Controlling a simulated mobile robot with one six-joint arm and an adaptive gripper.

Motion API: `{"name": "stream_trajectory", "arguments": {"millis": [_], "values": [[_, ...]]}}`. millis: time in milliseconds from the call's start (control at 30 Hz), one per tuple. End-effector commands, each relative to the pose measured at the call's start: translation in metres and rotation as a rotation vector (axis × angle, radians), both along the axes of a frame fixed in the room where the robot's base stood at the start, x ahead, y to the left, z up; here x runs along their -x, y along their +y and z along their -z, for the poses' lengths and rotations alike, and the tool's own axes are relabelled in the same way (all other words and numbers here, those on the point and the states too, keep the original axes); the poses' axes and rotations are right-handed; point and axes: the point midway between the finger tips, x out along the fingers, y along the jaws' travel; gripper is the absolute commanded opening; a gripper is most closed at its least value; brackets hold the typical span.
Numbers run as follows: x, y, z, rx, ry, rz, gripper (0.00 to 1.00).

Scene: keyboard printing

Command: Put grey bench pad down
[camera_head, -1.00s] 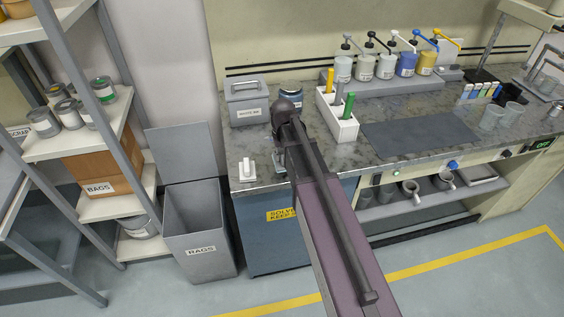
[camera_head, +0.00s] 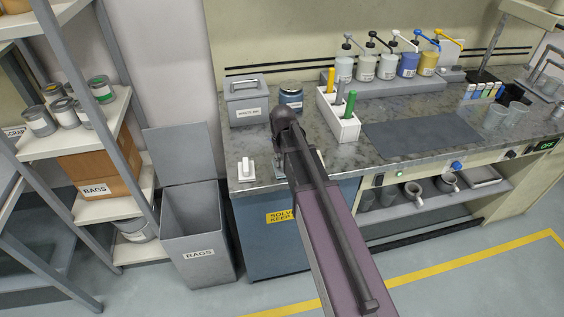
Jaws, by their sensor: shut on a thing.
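A flat dark grey pad (camera_head: 405,138) lies on the speckled grey bench top (camera_head: 325,157), right of the white block with colored markers. My arm runs up from the bottom center, and its far end is over the bench's left part. My gripper is hidden behind my arm, so its jaws and anything in them do not show. A small grey part shows beside my arm near the bench edge; I cannot tell what it is.
On the bench stand a grey waste box (camera_head: 248,108), a blue jar (camera_head: 291,97), a white marker holder (camera_head: 345,128), a small white object (camera_head: 247,170) and pump bottles (camera_head: 388,66). A rag bin (camera_head: 203,252) and shelving stand left. The pad looks bare.

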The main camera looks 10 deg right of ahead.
Motion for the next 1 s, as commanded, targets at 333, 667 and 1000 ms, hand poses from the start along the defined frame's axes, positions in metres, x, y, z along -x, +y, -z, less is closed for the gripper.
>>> {"name": "stream_trajectory", "arguments": {"millis": [333,667,1000], "values": [[0.0,0.0,0.002,0.0,0.0,0.0,0.62],[0.0,0.0,0.0,0.0,0.0,0.0,0.62],[0.0,0.0,-0.016,0.0,0.0,0.0,0.62]]}}
